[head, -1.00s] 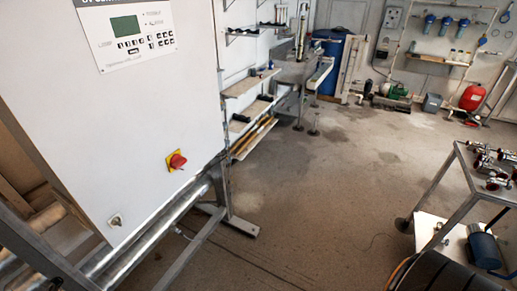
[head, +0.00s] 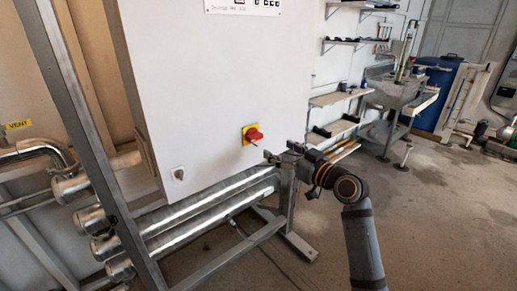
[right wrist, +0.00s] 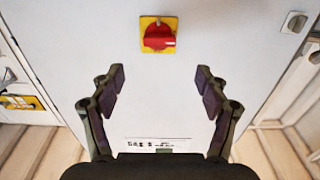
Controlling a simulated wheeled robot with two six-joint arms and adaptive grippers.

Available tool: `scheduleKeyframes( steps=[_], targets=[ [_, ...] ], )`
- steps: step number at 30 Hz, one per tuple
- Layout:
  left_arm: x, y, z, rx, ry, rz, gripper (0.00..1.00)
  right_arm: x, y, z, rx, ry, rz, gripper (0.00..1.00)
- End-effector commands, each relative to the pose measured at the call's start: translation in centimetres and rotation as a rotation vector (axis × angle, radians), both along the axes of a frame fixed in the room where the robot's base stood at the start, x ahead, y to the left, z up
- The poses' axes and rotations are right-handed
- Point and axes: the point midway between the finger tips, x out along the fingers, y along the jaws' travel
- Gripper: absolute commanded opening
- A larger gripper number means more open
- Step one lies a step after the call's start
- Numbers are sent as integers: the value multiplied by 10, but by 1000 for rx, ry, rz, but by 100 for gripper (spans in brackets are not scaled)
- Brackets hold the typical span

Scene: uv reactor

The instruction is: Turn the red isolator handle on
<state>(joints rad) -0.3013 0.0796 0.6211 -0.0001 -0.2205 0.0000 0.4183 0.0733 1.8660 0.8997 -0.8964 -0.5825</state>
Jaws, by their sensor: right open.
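The red isolator handle (head: 254,134) sits on a yellow plate (head: 246,129) on the front of a white cabinet (head: 190,85). The handle's grip lies roughly level in the head view. My right gripper (head: 279,153) is just below and to the right of the handle, apart from it. In the right wrist view, the red handle (right wrist: 158,38) is above and between the two fingertips of my open right gripper (right wrist: 160,78), with nothing between the fingers. My left gripper is not in view.
Shelves (head: 340,97) line the wall at right. The floor at right is open.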

Motion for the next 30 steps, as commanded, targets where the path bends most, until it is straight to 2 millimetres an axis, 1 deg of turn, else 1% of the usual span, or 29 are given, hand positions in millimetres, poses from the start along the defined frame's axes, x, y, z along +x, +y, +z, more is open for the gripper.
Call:
scheduleKeyframes(
  steps=[2, 5, 8, 15, 19, 24, 30],
  targets=[
    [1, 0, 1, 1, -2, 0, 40, 0, 1, 2, 0, -3, 2, 75],
    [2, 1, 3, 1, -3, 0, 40, 5, 4, 3, 3, 0, 1, 75],
    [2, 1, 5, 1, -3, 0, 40, 19, 14, 3, 5, 1, 1, 75],
    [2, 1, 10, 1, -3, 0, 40, 60, 44, 3, 5, 2, 0, 75],
    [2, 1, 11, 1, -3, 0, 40, 76, 55, 2, 3, 3, -1, 75],
    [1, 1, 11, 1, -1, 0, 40, 84, 61, 0, 0, 3, -2, 75],
    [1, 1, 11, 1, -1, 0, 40, 85, 61, 0, 0, 3, -3, 75]
  ],
)
